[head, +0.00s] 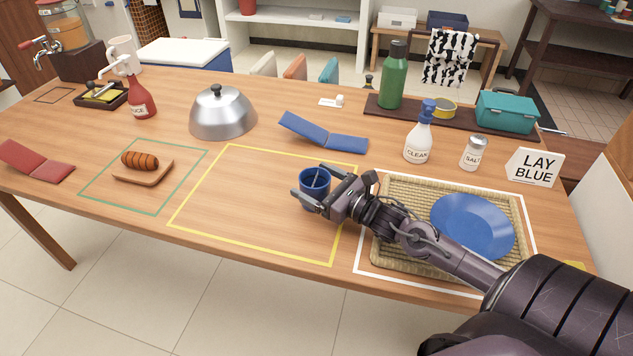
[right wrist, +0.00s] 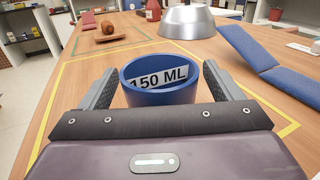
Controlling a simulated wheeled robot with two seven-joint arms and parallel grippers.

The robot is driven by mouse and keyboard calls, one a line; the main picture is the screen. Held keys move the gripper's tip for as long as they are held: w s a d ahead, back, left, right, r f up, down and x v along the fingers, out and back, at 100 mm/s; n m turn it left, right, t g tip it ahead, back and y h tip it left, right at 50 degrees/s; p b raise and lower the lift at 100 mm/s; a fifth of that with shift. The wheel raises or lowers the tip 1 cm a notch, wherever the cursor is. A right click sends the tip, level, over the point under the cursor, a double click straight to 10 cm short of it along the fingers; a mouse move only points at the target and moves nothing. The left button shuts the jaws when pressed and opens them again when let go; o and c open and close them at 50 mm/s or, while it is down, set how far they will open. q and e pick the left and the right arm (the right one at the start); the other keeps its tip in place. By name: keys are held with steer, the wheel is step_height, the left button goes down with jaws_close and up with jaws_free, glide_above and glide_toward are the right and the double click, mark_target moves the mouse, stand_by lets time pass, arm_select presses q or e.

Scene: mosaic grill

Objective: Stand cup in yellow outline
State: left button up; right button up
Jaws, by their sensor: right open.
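A blue cup (head: 314,188) stands upright, apparently on the table, inside the yellow outline (head: 250,247) near its right side. A white piece marked "150 ML" shows inside the cup, clearest in the right wrist view (right wrist: 160,97). My right gripper (head: 312,197) is open, with one finger on each side of the cup. In the right wrist view the fingers (right wrist: 160,92) flank the cup, and I cannot tell if they touch it. The cup's base is hidden in the wrist view. My left gripper is not in view.
A woven mat (head: 384,245) with a blue plate (head: 472,225) lies in the white outline under my right arm. The yellow outline's left part is clear.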

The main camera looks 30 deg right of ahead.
steer(key=shift+r, duration=0.15)
steer(key=v, duration=1)
steer(key=shift+s+d, duration=0.15)
steer(key=shift+s, duration=0.25)
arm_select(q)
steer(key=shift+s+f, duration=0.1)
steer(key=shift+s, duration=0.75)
arm_select(e)
steer(key=shift+s+d, duration=0.2)
steer(key=shift+s, duration=0.4)
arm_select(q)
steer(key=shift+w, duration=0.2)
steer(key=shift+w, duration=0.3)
